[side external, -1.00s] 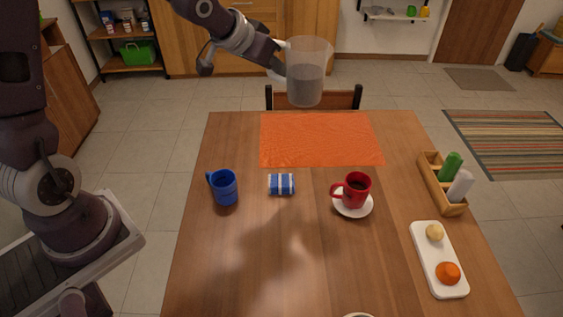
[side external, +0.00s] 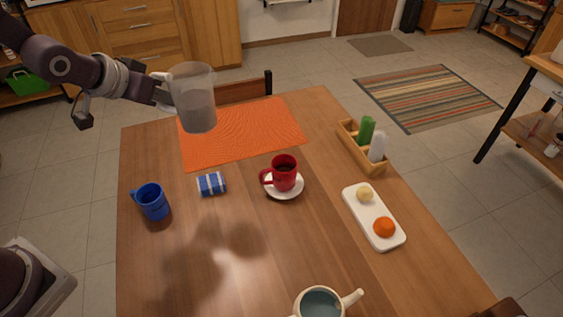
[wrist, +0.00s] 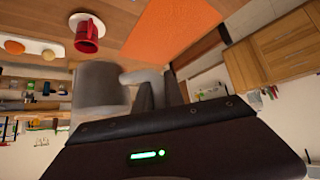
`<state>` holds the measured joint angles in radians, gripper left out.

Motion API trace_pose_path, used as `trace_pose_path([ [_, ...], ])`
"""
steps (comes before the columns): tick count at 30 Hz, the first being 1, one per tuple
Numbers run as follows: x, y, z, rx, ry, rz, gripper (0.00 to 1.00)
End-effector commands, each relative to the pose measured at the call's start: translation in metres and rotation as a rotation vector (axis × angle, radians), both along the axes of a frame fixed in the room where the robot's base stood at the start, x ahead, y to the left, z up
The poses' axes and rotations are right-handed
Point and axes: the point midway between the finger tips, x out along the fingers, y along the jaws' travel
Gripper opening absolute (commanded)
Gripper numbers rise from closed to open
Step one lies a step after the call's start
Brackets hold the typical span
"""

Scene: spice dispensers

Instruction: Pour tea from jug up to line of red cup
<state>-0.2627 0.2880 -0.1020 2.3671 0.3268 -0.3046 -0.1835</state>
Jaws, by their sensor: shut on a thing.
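A clear jug (side external: 194,100) with greyish contents is held upright in the air by my gripper (side external: 160,92), over the back left of the table. In the wrist view my gripper (wrist: 158,95) is shut on the handle of the jug (wrist: 99,90). The red cup (side external: 284,174) stands upright on a white saucer (side external: 287,196) near the table's middle, with dark liquid visible inside. It also shows in the wrist view (wrist: 87,38). The jug is apart from the red cup, behind it and to its left. I cannot make out the cup's line.
A blue mug (side external: 152,203) and a blue-and-white bundle (side external: 211,184) stand left of the cup. A white teapot (side external: 319,303) is at the front edge. A wooden caddy (side external: 372,162) and a white tray (side external: 370,222) are at right. An orange mat (side external: 245,135) lies behind.

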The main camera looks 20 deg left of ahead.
Motion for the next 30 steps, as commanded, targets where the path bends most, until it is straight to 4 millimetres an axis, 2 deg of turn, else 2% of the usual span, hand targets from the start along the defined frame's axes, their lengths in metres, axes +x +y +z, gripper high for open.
trace_pose_path([
  [1,0.002,0.001,0.004,0.001,-0.004,-0.001,0.0],
  [8,0.025,0.0,0.0,-0.001,-0.002,-0.044,0.0],
  [14,0.058,-0.004,-0.005,-0.005,-0.003,-0.11,0.0],
  [20,0.115,-0.018,-0.01,-0.01,-0.005,-0.239,0.0],
  [27,0.194,-0.046,-0.012,-0.011,-0.007,-0.475,0.0],
  [30,0.216,-0.051,-0.009,-0.011,-0.008,-0.566,0.0],
])
